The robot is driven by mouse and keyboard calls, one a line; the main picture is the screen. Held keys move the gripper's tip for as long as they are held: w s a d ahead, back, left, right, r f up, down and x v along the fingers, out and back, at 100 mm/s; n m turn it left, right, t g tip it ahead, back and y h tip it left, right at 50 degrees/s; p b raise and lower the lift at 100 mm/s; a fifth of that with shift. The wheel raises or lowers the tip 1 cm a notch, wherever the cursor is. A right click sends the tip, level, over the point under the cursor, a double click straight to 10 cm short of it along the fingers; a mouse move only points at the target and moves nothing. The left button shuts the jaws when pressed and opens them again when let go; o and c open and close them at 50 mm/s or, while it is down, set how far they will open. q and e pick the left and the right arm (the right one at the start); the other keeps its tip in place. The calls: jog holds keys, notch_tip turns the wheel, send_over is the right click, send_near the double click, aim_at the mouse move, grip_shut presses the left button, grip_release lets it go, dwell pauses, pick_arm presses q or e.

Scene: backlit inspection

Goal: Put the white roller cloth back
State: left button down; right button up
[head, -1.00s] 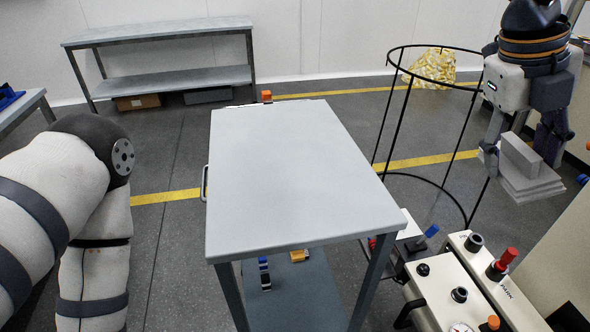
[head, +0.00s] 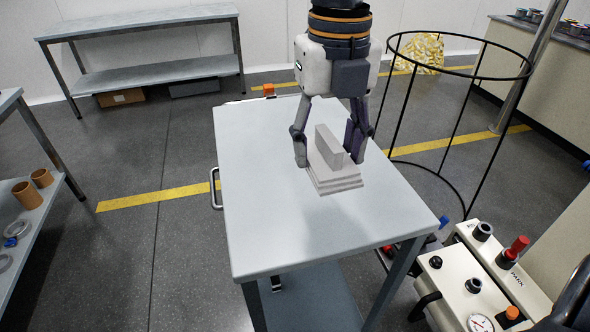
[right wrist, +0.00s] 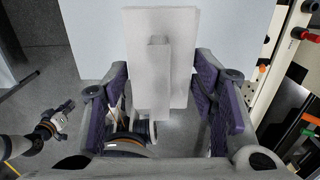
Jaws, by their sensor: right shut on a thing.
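The white roller cloth (head: 336,178) is a pale stack of flat layers with an upright ridge on top. My right gripper (head: 328,158) is shut on it from above, with one finger on each side of the ridge. The cloth also shows between the fingers in the right wrist view (right wrist: 180,50). It is over the grey table top (head: 270,220); I cannot tell whether it touches it. My left gripper (right wrist: 58,116) shows small at the left of the right wrist view; its jaws are unclear. It is not in the head view.
A black wire hoop stand (head: 400,100) is right of the table. A cream control box (head: 460,290) with knobs and a gauge is at the lower right. The table top is otherwise clear.

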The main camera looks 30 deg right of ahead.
send_over(305, 184)
notch_tip(305, 184, down, 7)
jog(key=shift+f, duration=1.5)
jog(key=shift+f, duration=0.15)
jog(key=o, duration=1)
jog(key=shift+o, duration=0.2)
notch_tip(305, 184, up, 12)
jog(key=shift+s, duration=0.1)
